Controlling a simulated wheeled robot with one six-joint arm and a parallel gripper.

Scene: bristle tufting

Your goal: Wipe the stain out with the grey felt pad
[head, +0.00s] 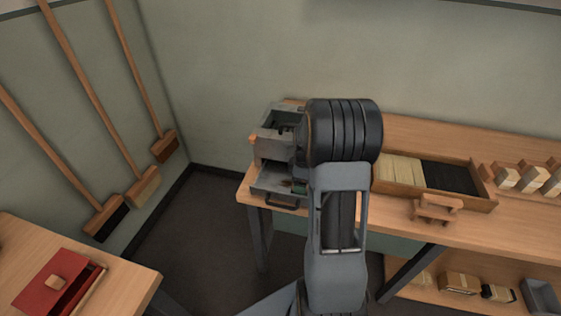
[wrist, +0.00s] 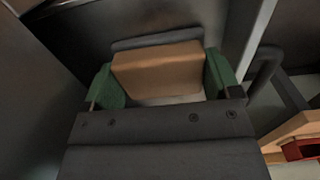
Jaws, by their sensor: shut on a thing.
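My gripper (wrist: 162,82) is shut on a tan block with a grey layer along its far edge, which looks like the grey felt pad (wrist: 155,40). Its green fingertips press the block from both sides. In the head view my arm hides the gripper and pad, near the grey metal machine (head: 270,147) at the bench's left end. A low metal tray (head: 272,180) with a handle juts from its front. A small dark brownish mark shows on the tray beside my arm; I cannot tell for sure whether it is the stain. Pad contact cannot be seen.
The bench (head: 520,227) holds a divided wooden box (head: 483,203) of pale and black bristles and a small wooden stand (head: 436,208). Brooms (head: 88,92) lean on the left wall. A red box (head: 48,283) sits on the near left table. Floor between tables is clear.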

